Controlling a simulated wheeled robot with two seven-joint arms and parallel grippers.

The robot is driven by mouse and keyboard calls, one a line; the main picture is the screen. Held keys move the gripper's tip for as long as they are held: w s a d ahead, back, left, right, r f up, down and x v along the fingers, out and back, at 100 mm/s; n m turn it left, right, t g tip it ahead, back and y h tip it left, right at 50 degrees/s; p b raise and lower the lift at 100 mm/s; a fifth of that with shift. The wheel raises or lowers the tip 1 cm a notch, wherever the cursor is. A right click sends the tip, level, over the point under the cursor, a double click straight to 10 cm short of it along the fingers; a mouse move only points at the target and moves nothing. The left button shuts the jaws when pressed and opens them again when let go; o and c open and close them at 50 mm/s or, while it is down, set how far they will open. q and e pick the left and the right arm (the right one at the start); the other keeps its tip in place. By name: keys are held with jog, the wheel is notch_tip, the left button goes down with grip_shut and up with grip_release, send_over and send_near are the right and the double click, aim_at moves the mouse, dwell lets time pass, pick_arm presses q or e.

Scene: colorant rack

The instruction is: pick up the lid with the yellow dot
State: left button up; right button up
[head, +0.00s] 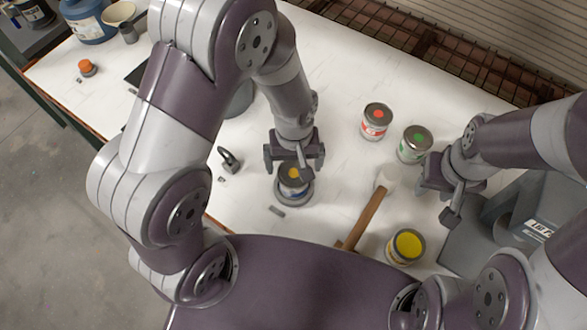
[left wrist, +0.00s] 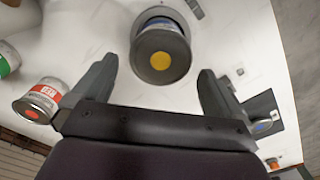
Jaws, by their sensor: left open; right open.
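My right gripper (head: 438,201) is open and empty at the right, away from this can.
A red-dot can (head: 375,121) and a green-dot can (head: 414,146) stand to the right. A can with a yellow top (head: 406,245) and a wooden-handled tool (head: 364,217) are nearer me. A black clip (head: 229,158) lies left of my left gripper.

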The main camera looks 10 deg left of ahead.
aim_at(294, 174)
pick_arm(q)
notch_tip(294, 174, down, 2)
jog(key=shift+f, duration=0.2)
jog(key=c, duration=0.9)
jog(key=shift+o, duration=0.2)
jog(key=shift+r, duration=0.1)
